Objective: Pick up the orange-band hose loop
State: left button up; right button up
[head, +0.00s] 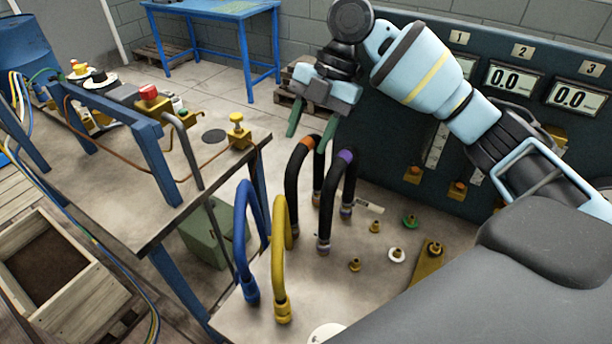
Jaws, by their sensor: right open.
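The orange-band hose loop (291,172) is a black arch with an orange band near its top. It stands upright on the light bench top. Just right of it stands a similar black loop with a purple band (347,156). My right gripper (308,136) comes in from the right and points down above the orange-band loop. Its two green fingers are apart, and one finger overlaps the loop's right side in the picture. I cannot tell whether it touches. My left gripper is not in view.
Blue (246,230) and yellow (279,265) hose loops stand in front left. Several small fittings, one with a green base (410,221), sit to the right. A dark panel with numeric displays (514,82) stands behind. A steel table (130,205) with valves is at left.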

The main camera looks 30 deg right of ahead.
aim_at(301, 155)
jog(key=x, duration=0.5)
jog(key=shift+s, duration=0.1)
grip_shut()
